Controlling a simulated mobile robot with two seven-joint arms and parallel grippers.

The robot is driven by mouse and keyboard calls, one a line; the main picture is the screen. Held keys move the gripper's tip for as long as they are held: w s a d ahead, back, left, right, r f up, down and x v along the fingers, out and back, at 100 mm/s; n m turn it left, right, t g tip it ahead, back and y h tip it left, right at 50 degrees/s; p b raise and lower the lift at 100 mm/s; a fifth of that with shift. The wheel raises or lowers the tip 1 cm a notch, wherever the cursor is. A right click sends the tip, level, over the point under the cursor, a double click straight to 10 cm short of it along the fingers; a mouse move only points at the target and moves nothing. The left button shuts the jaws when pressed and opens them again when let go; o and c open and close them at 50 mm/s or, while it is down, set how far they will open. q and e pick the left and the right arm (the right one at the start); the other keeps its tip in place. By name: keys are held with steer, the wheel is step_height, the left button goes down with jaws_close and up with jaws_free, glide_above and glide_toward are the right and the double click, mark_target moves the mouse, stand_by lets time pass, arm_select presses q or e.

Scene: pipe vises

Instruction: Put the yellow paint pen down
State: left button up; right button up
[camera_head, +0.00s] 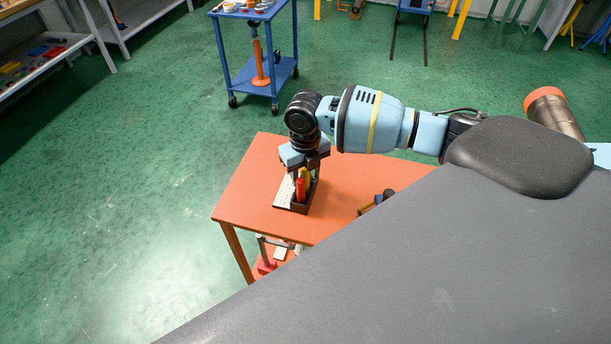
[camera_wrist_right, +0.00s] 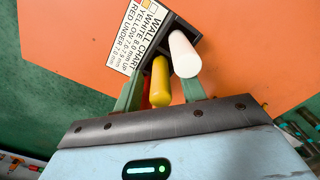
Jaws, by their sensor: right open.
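The yellow paint pen (camera_wrist_right: 160,82) stands in a dark holder (camera_wrist_right: 208,42), between the two fingers of my right gripper (camera_wrist_right: 162,78). The fingers are open, with a gap visible beside the pen. In the head view, the yellow pen (camera_head: 307,176) and a red pen (camera_head: 300,190) show under my right gripper (camera_head: 304,173), inside the holder (camera_head: 301,208) on the orange table. A white pen (camera_wrist_right: 184,54) stands beside the yellow one in the wrist view. The red pen is mostly hidden there behind the left finger. My left gripper is out of view.
Dark items (camera_head: 376,201) lie to the right, partly hidden by my body. A blue cart (camera_head: 283,72) stands farther back.

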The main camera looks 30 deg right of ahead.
step_height(320, 180, up, 11)
stand_by(0.4)
stand_by(0.4)
